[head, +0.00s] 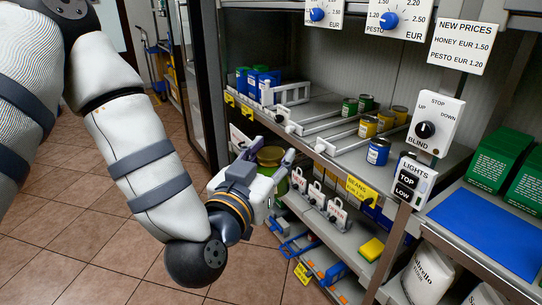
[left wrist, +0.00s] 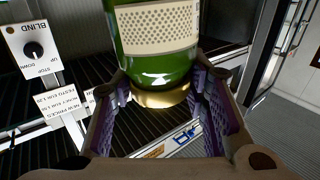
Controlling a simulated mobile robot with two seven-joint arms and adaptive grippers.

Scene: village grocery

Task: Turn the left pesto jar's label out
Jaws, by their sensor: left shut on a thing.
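My left gripper (head: 267,163) is shut on a green pesto jar (head: 270,152) in front of the shelf unit, near the lower shelf's edge. The fingers partly hide the jar in the head view. In the left wrist view the jar (left wrist: 155,62) shows large, with a gold lid (left wrist: 162,96) between the purple-padded fingers (left wrist: 157,112). A cream label (left wrist: 155,25) with fine dotted rows faces the wrist camera; its top is cut off. I cannot tell whether the jar touches the shelf. A second pesto jar cannot be made out. My right gripper is in neither view.
A switch post with a blind knob (head: 425,130) and a blue mat (head: 490,230) stand right.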

